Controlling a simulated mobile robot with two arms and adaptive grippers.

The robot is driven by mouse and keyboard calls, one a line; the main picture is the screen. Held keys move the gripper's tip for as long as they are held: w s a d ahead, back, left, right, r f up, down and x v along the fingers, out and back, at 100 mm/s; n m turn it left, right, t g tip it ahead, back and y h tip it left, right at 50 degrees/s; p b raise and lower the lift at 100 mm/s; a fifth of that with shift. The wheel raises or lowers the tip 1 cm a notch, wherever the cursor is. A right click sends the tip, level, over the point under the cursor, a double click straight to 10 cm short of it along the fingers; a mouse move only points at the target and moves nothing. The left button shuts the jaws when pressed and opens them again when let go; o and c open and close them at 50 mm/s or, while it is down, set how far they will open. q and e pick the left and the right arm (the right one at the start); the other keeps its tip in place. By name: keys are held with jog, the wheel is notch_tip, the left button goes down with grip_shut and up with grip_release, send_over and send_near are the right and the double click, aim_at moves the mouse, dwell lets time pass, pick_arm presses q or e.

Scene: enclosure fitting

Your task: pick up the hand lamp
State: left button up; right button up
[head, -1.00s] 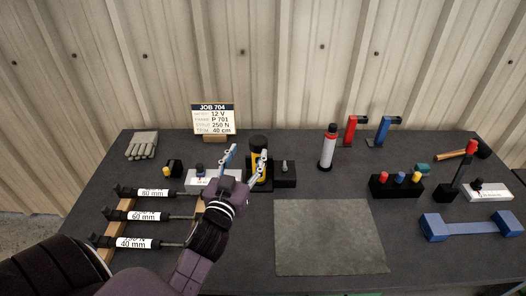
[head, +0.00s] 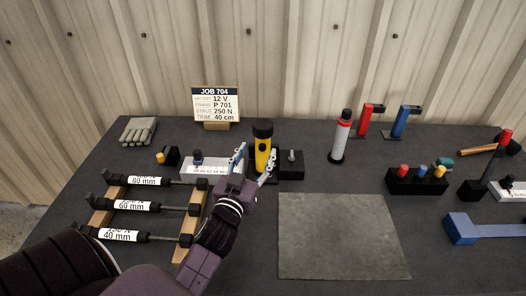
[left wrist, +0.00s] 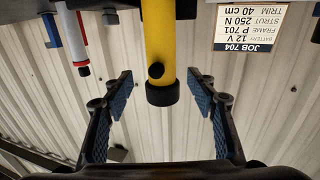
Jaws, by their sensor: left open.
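The hand lamp (head: 263,153) is yellow with a black head and stands upright at the back middle of the bench. In the left wrist view, which is upside down, the lamp's yellow body (left wrist: 158,35) and black end stand between the two fingers. My left gripper (head: 254,160) is open in front of the lamp. In the wrist view a finger of the open gripper (left wrist: 159,88) is on each side, with clear gaps to the lamp. The lamp's lower part is partly hidden by the gripper in the head view. My right gripper is not in view.
A black block with a peg (head: 292,168) stands close right of the lamp. A white labelled block (head: 187,168) is to its left. A rack with several struts (head: 140,206) lies under my left arm's side. A red-and-white cylinder (head: 341,138) stands further right. The grey mat (head: 340,238) is bare.

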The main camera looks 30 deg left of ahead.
aim_at(261, 143)
pick_arm(q)
jog(key=p+x, duration=0.1)
jog(key=x, duration=0.2)
jog(key=p+x, duration=0.1)
jog(key=x, duration=0.2)
jog(key=shift+w+a+r, duration=0.15)
jog(key=shift+w+r, duration=0.05)
jog(key=shift+w, duration=0.05)
jog(key=shift+w+a+f, duration=0.1)
jog(key=shift+w, duration=0.2)
jog(key=shift+c, duration=0.2)
jog(key=c, duration=1.3)
grip_shut()
